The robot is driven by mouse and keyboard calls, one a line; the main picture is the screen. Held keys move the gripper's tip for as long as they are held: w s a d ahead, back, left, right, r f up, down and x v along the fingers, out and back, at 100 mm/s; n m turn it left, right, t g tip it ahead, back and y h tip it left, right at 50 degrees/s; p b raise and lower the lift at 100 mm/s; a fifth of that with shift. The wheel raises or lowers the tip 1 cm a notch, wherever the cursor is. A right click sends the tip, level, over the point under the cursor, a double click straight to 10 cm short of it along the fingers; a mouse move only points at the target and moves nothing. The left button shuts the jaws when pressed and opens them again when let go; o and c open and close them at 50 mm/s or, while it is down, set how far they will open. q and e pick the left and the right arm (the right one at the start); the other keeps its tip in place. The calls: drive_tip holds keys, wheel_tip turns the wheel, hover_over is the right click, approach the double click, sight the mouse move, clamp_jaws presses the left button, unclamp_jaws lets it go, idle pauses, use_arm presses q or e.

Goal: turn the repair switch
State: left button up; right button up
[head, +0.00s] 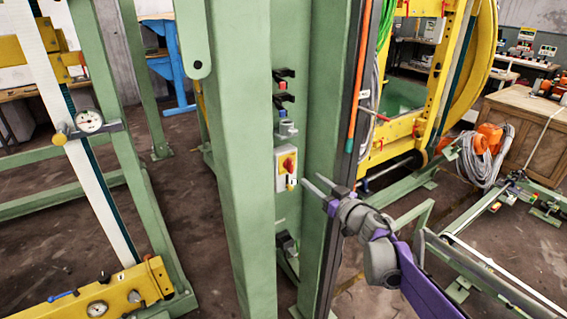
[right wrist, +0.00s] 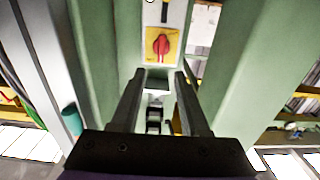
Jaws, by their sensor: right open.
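The repair switch (head: 288,164) is a red rotary knob on a yellow plate, on a small grey box fixed inside the green column. In the right wrist view the red knob (right wrist: 161,45) shows above and beyond the fingertips. My right gripper (head: 318,188) is open and empty, just right of the switch box and slightly below the knob. In the right wrist view its two fingers (right wrist: 159,80) stand apart, with a gap between them and the knob. My left gripper is not in view.
Green column flanges (head: 240,160) stand close on both sides of the switch. An orange tube and cables (head: 358,85) run along the right flange. A blue and grey fitting (head: 285,124) sits above the box. A yellow frame (head: 440,80) stands behind right.

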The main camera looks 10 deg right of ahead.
sight(292, 164)
drive_tip(key=p+x, duration=0.1)
drive_tip(key=x, duration=0.9)
drive_tip(key=shift+a, duration=0.1)
clamp_jaws()
